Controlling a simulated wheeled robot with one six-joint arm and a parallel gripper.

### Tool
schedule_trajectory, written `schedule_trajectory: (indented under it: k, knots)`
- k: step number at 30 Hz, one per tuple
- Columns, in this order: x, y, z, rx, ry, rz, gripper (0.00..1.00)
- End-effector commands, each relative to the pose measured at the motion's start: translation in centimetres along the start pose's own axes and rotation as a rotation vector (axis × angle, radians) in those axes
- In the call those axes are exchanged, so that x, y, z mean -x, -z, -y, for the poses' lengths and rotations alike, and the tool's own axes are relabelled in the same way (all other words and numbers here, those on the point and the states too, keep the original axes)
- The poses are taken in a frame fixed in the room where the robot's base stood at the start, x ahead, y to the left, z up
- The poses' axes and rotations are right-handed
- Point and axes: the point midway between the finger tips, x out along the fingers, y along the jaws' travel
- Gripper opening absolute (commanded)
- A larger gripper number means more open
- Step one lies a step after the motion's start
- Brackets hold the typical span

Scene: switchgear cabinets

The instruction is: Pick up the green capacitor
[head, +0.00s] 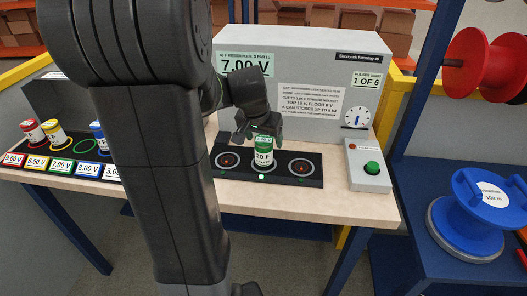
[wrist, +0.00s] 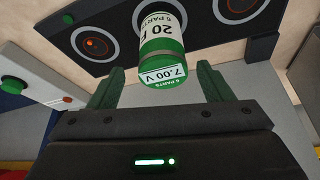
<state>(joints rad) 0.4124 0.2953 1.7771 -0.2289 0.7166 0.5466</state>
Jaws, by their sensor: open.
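The green capacitor (head: 263,151) is a white can with a green cap and a green lower band. It stands upright in the middle socket of the black three-socket plate (head: 228,173). In the wrist view the capacitor (wrist: 161,48) shows a 7.00 V label and stands ahead of and between my fingertips. My gripper (head: 259,128) is open, just above the capacitor's top in the head view. Its two green fingers (wrist: 160,80) are spread on either side with visible gaps, not closed on it. My arm hides part of the table's left half.
A grey box with a green button (head: 371,168) stands right of the plate. The grey cabinet (head: 300,65), reading 7.00 V, rises behind. At left, a rack holds red (head: 33,132), yellow (head: 54,133) and blue (head: 98,135) capacitors, with an empty green ring between them.

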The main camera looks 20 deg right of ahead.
Motion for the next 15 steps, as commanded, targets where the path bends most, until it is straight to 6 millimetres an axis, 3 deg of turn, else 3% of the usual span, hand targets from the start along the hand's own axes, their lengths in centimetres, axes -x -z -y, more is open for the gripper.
schedule_trajectory:
  k: [9, 15]
  knots:
    - [-4.0, -0.4, 0.3, 0.001, -0.002, 0.005, 0.73]
    - [-5.0, -0.3, 0.3, 0.001, 0.000, 0.002, 0.73]
